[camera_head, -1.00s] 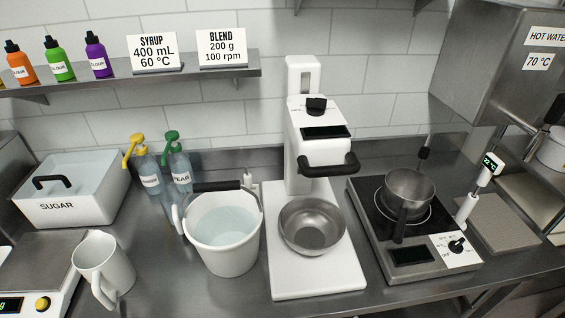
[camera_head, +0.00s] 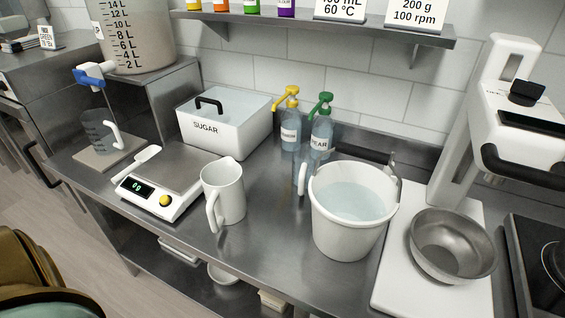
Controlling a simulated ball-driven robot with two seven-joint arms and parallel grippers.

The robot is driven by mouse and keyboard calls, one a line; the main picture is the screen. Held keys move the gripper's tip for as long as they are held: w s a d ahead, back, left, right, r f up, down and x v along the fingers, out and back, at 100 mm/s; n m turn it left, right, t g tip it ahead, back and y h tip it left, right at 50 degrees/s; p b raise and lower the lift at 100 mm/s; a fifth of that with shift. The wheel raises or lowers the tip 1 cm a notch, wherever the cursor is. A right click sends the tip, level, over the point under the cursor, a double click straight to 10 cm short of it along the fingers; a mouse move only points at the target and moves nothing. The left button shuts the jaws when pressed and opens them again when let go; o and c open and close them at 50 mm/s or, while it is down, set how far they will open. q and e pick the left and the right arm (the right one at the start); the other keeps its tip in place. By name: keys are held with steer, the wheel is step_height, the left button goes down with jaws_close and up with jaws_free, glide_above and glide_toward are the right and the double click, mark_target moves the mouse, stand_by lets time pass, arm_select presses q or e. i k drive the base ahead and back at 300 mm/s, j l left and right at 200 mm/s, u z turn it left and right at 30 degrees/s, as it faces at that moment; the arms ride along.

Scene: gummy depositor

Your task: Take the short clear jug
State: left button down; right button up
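A clear jug (camera_head: 97,133) with a white handle stands upright on a light mat under a blue tap at the left. It looks low and greyish. Another clear vessel with a white handle (camera_head: 302,178) shows in part between the pump bottles and the white bucket. Neither of my grippers is in view.
A tank (camera_head: 134,32) with a blue tap (camera_head: 90,77) rises behind the left jug. A scale (camera_head: 158,193), an opaque white jug (camera_head: 228,190), a sugar bin (camera_head: 218,140), pump bottles (camera_head: 321,138) and the bucket (camera_head: 345,236) crowd the counter. Its front strip (camera_head: 265,245) is bare.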

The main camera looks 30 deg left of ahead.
mark_target(305, 154)
steer(key=u, duration=0.85)
